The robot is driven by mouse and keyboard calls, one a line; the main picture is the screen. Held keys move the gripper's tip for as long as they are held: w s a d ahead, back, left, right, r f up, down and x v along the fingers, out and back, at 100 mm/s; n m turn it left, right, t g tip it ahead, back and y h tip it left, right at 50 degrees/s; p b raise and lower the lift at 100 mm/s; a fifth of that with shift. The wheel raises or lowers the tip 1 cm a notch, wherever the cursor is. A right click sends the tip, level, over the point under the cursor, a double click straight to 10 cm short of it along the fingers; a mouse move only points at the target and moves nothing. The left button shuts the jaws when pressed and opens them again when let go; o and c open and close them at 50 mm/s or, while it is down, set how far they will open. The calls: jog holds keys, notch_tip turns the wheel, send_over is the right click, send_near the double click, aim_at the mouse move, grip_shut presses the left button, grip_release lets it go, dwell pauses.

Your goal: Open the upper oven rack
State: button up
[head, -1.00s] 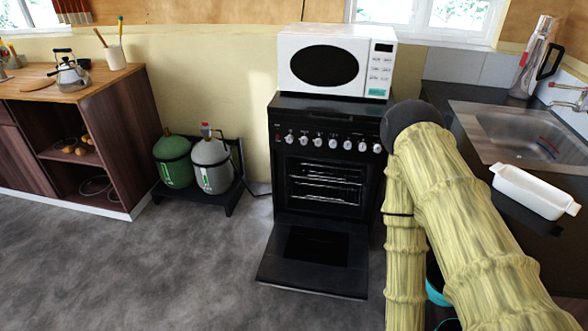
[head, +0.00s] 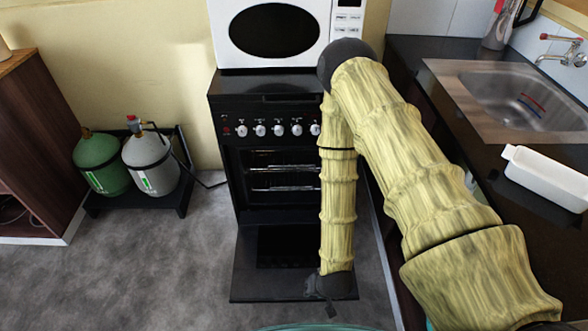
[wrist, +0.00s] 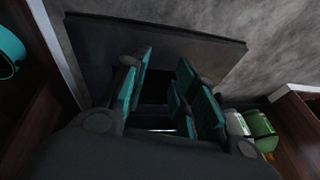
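The black oven (head: 234,185) stands under the microwave. My arm hides the oven's right side. My gripper (head: 326,290) hangs low over the right front part of the flap. In the wrist view its teal fingers (wrist: 165,88) are spread, with nothing between them, and the flap (wrist: 195,45) shows beyond them. Whether the gripper touches the flap is unclear.
A white microwave (head: 350,22) sits on the oven. Green (head: 98,165) and grey (head: 150,165) gas cylinders stand on a low black stand at left. A dark counter with a sink (head: 520,95) and a white dish (head: 540,178) is at right. Grey floor is clear at left front.

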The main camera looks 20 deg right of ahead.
jog(key=w+a+f+m+t+b, duration=0.1)
jog(key=w+f+m+t+b, duration=0.15)
jog(key=w, duration=0.65)
jog(key=w+f+m+t+b, duration=0.1)
jog(key=w+m+t, duration=0.15)
jog(key=w, duration=0.55)
jog(key=m+t+h+b, duration=0.4)
jog(key=m+t+h, duration=0.15)
jog(key=m, duration=0.65)
send_near(294, 166)
jog(key=shift+t, duration=0.45)
jog(key=x, duration=0.8)
jog(key=shift+d+f+b, duration=0.15)
jog(key=shift+f+b, duration=0.15)
jog(key=shift+f, duration=0.15)
grip_shut()
